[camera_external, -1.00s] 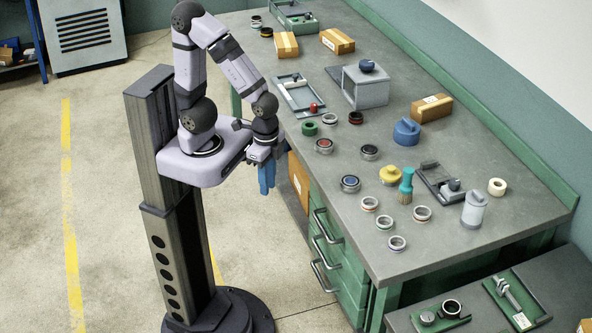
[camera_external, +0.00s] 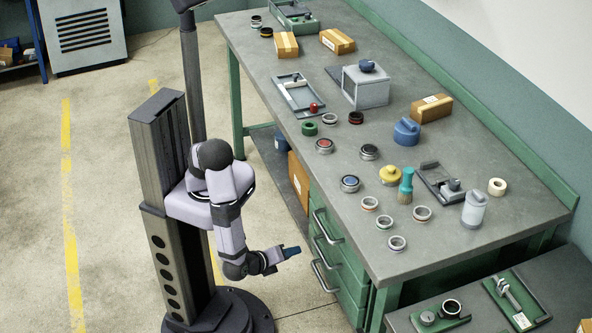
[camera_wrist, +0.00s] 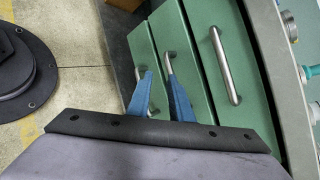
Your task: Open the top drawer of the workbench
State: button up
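The workbench (camera_external: 395,262) has a green drawer stack with silver bar handles. The top drawer (camera_external: 330,207) is closed just under the grey worktop, and its handle (camera_external: 326,225) is bare. In the wrist view the top drawer's handle (camera_wrist: 225,66) lies right of my fingers. My gripper (camera_external: 294,251) is in front of the drawers, lower than the top handle. Its two blue fingers (camera_wrist: 157,72) are apart with nothing visible between them. The right fingertip overlaps the middle handle (camera_wrist: 170,62) in view; contact cannot be told. The left finger partly hides the lowest handle.
The worktop edge (camera_wrist: 272,70) runs along the right of the wrist view. A cardboard box (camera_external: 299,180) stands under the bench, left of the drawers. A lower side table (camera_external: 480,295) stands at the front right. Floor is clear before the drawers.

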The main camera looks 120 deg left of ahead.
aim_at(322, 227)
jog(key=w+r+n+t+y, duration=0.2)
jog(key=w+r+n+t, duration=0.1)
jog(key=r+n, duration=0.3)
notch_tip(322, 227, up, 2)
jog(key=shift+w+a+y, duration=0.4)
jog(key=shift+w, duration=0.4)
jog(key=shift+a, duration=0.1)
jog(key=shift+p+x, duration=0.5)
jog(key=shift+x, duration=3.15)
grip_shut()
